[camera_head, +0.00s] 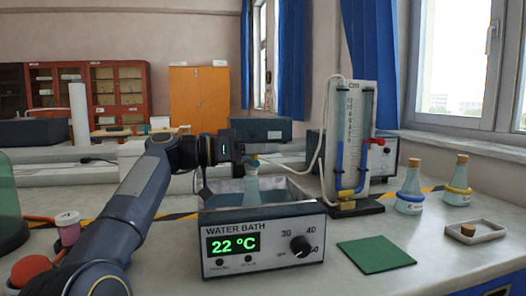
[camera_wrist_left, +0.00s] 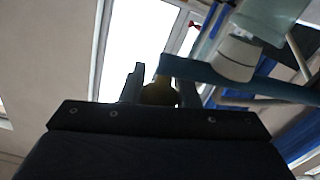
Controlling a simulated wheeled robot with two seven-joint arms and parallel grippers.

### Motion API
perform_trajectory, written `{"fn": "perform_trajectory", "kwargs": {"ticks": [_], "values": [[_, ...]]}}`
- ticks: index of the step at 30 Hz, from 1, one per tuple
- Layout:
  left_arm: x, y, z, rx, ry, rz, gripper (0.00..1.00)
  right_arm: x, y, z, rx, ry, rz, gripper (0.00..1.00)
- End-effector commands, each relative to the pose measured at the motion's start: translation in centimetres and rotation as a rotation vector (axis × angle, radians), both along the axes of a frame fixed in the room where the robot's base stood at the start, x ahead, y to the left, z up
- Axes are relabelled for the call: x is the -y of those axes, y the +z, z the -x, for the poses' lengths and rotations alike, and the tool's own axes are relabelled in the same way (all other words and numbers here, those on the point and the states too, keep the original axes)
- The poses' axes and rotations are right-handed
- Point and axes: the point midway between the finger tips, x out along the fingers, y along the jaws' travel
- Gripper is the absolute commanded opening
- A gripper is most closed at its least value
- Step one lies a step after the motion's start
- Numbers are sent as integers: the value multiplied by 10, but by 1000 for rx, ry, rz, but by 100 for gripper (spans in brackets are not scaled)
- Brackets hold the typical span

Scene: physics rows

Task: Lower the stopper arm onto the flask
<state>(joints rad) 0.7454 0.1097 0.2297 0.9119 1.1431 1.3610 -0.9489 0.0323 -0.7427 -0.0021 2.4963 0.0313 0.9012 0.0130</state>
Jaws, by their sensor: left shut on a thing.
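The water bath (camera_head: 262,240) stands on the bench and reads 22 °C. A pale flask (camera_head: 252,188) stands in its basin, its lower part hidden by the front wall. My left gripper (camera_head: 238,150) is at the back of the bath, just above and left of the flask's top. In the left wrist view, my fingers (camera_wrist_left: 160,90) are shut on a dark yellowish round piece (camera_wrist_left: 159,94). A blue bar (camera_wrist_left: 205,72), seemingly the stopper arm, runs right from it, with a pale cylinder (camera_wrist_left: 237,58) on it. I cannot tell whether the stopper touches the flask. My right gripper is out of view.
Right of the bath are a green mat (camera_head: 376,253), a manometer stand (camera_head: 352,140), two corked flasks (camera_head: 410,190) (camera_head: 457,182) and a tray (camera_head: 476,232) with a cork. A dark box (camera_head: 262,130) stands behind.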

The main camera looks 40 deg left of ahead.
Motion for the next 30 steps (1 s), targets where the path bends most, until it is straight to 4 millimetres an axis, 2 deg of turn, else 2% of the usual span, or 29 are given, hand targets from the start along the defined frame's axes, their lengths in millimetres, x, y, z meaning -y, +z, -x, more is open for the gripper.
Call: {"fn": "perform_trajectory", "kwargs": {"ticks": [8, 9, 14, 23, 26, 30], "values": [[1, -1, 0, -3, -3, 4, 0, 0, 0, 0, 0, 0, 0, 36], [1, -1, 0, -3, -3, 4, 29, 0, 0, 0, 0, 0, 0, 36], [1, 0, 0, -3, -3, 3, 50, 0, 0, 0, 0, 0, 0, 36], [-1, 0, 1, -1, -1, 2, 50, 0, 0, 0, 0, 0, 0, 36], [-7, 0, 8, -3, 3, 1, 50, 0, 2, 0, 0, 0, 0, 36], [-22, 1, 26, -4, 5, 2, 50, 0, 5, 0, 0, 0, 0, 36]]}}
